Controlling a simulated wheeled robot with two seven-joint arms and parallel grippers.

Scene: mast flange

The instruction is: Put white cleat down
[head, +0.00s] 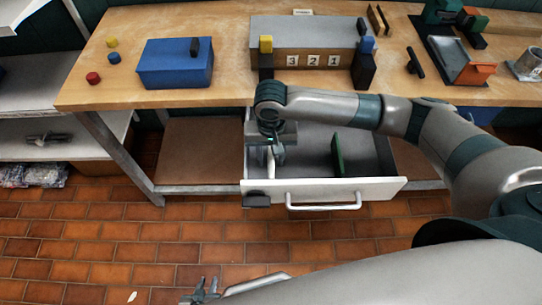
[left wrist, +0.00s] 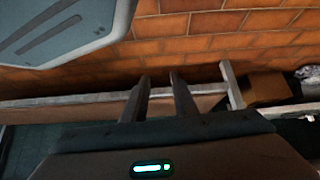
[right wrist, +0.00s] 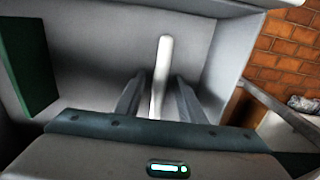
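The white cleat (right wrist: 162,70) is a slim pale bar inside the open drawer (head: 375,188). It also shows below my right gripper in the head view (head: 271,165). My right gripper (right wrist: 158,80) reaches down into the drawer's left part. Its fingers stand on either side of the cleat, with narrow gaps visible on both sides, so it is open around it. The cleat's lower end is hidden between the fingers. My left gripper (head: 201,287) is empty and open above the tiled floor, as the left wrist view also shows (left wrist: 160,78).
A green divider (head: 338,154) stands in the drawer, right of the gripper. A shelf (head: 40,140) stands at left.

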